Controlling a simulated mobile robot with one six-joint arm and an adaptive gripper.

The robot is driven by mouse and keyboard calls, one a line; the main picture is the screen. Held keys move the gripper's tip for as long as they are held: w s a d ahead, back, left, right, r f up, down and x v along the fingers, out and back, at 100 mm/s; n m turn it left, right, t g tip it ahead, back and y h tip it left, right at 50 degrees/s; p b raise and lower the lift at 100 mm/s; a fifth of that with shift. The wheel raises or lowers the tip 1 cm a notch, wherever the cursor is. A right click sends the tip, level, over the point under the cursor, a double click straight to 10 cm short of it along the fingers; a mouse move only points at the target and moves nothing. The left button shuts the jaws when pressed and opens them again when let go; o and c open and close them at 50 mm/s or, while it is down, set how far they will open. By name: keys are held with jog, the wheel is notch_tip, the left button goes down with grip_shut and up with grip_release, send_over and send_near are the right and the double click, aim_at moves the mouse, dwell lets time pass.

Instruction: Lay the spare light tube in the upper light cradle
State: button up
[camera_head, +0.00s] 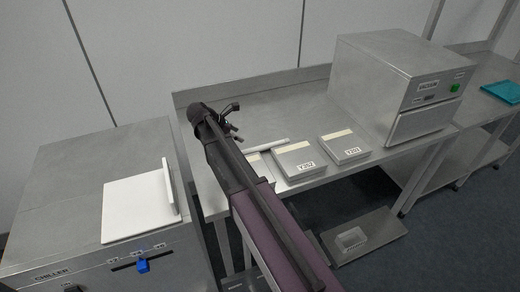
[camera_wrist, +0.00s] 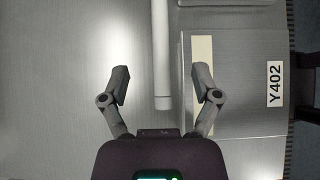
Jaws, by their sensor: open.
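The light tube, a thin white rod (camera_head: 268,145), lies on the steel table behind the row of labelled boxes. In the wrist view the tube (camera_wrist: 160,50) runs down from the top edge, its near end between my fingers. My gripper (camera_wrist: 161,80) is open, one finger on each side of the tube with gaps to both. In the head view my gripper (camera_head: 232,123) is just left of the tube's left end. The height between fingers and tube is hard to tell. I cannot make out a light cradle in either view.
Flat boxes (camera_head: 345,147) stand along the table's front; my arm partly hides the left one, and the wrist view shows box Y402 (camera_wrist: 240,70). A steel machine (camera_head: 395,75) stands right. A chiller (camera_head: 60,190) with a white board (camera_head: 135,208) stands left. The table's back left is clear.

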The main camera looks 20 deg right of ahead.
jog(key=b, duration=0.5)
send_near(261, 147)
jog(key=x, duration=0.3)
jog(key=shift+w+f, duration=0.2)
jog(key=shift+f, duration=0.05)
jog(key=shift+b+x, duration=0.4)
jog(key=shift+x, duration=0.45)
jog(key=shift+r, duration=0.15)
jog(key=shift+d, duration=0.1)
jog(key=b+x, duration=0.2)
jog(key=x, duration=0.1)
jog(key=shift+d+f+b, duration=0.15)
jog(key=shift+f+b, duration=0.2)
jog(key=shift+b, duration=0.05)
jog(key=shift+b+x, duration=0.6)
jog(key=shift+x, duration=0.35)
jog(key=shift+r, duration=0.1)
jog(key=shift+c, duration=0.2)
grip_shut()
